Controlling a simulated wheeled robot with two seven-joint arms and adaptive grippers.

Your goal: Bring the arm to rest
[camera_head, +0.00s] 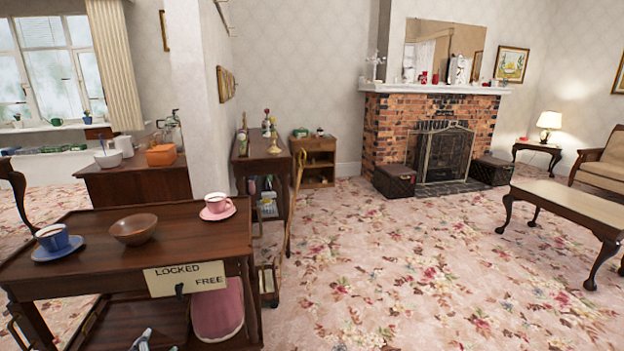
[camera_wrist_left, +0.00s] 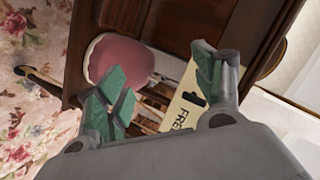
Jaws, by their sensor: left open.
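My left gripper (camera_wrist_left: 160,92) is open and empty in the left wrist view, with its green-padded fingers spread apart. Grey tips of it (camera_head: 150,342) show at the bottom edge of the head view, in front of the trolley's lower part. A dark wooden trolley (camera_head: 95,270) stands close at the lower left. A cream sign (camera_head: 162,280) reading LOCKED and FREE, with a small black knob, is on its front edge; the sign (camera_wrist_left: 183,108) also shows between and behind the fingers. My right gripper is not in view.
A blue cup on a saucer (camera_head: 55,240), a brown bowl (camera_head: 134,229) and a pink cup on a saucer (camera_head: 217,206) stand on the trolley. A pink rounded object (camera_head: 217,312) sits below. A wooden stick (camera_head: 293,200) leans behind. Carpet (camera_head: 400,260) lies clear to the right.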

